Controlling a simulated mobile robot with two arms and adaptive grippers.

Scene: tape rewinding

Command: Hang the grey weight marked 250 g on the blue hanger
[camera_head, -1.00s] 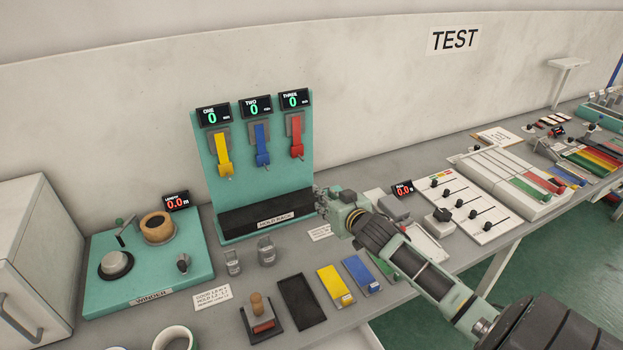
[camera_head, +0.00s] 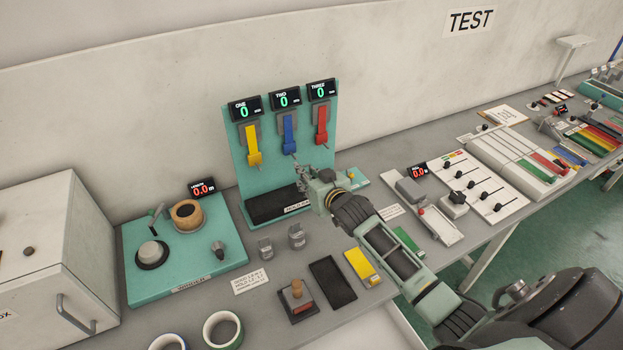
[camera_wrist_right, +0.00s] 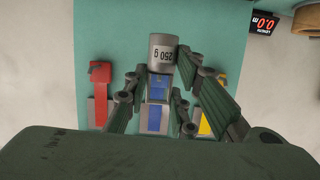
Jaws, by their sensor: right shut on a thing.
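The grey weight marked 250 g (camera_wrist_right: 162,52) is between the fingertips of my right gripper (camera_wrist_right: 160,72) in the right wrist view. In the head view my right gripper (camera_head: 303,178) is in front of the lower right of the teal board, below the hangers; the weight cannot be made out there. The blue hanger (camera_head: 289,138) is the middle one on the board and hangs above the gripper. In the wrist view it shows beyond the weight, between the fingers (camera_wrist_right: 154,118). The weight looks apart from it, but the exact gap is unclear. My left gripper is out of view.
A yellow hanger (camera_head: 253,145) and a red hanger (camera_head: 321,125) flank the blue one. The black ledge (camera_head: 268,206) lies below them. Two other grey weights (camera_head: 265,248) (camera_head: 297,237) stand on the table (camera_head: 215,310). A winder (camera_head: 150,285) is at left.

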